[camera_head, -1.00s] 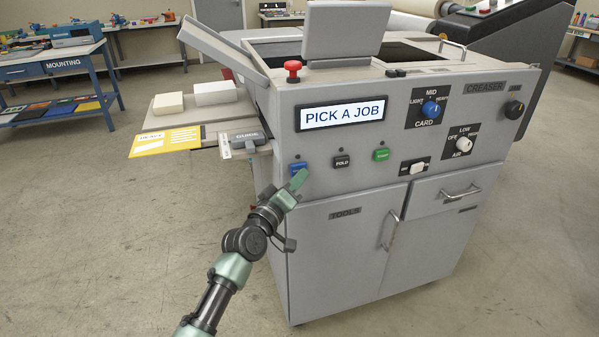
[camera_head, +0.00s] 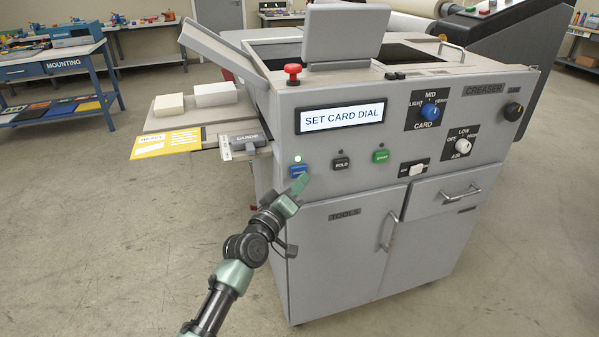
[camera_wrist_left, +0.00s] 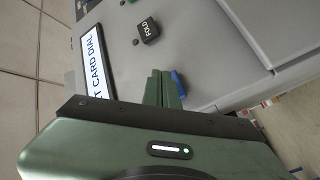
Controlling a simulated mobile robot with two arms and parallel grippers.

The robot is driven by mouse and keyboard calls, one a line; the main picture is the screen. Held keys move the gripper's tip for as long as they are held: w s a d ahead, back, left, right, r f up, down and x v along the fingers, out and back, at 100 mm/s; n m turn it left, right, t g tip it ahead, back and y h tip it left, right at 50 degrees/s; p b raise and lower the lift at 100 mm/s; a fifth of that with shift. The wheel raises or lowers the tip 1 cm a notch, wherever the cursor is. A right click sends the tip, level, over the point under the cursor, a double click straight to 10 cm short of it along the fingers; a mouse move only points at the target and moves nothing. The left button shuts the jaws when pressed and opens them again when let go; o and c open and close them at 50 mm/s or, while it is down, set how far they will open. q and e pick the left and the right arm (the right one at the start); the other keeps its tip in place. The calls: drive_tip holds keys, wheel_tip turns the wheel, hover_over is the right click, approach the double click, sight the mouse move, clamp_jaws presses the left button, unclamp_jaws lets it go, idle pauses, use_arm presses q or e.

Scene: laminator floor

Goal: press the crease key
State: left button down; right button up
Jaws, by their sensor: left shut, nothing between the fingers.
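The blue crease key (camera_head: 298,171) is at the left of a key row on the grey creaser's front panel, with a lit lamp just above it. The display (camera_head: 341,114) reads "SET CARD DIAL". My left gripper (camera_head: 301,182) is shut and empty, its fingertips just below and right of the blue key; they look apart from it. In the left wrist view the shut fingers (camera_wrist_left: 161,87) point at the panel, and part of the blue key (camera_wrist_left: 178,82) shows beside them. My right gripper is out of view.
Right of the blue key are the black FOLD key (camera_head: 341,163) and a green key (camera_head: 381,156). The card dial (camera_head: 430,109) and air dial (camera_head: 463,144) sit further right. A guide handle (camera_head: 245,142) sticks out at the left. Cabinet doors (camera_head: 340,250) lie below.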

use_arm(q)
drive_tip(key=s+d+p, duration=0.2)
drive_tip(key=s+p, duration=0.2)
drive_tip(key=s, duration=0.1)
drive_tip(key=shift+s, duration=0.4)
drive_tip(key=shift+a+f, duration=0.1)
drive_tip(key=shift+f, duration=0.05)
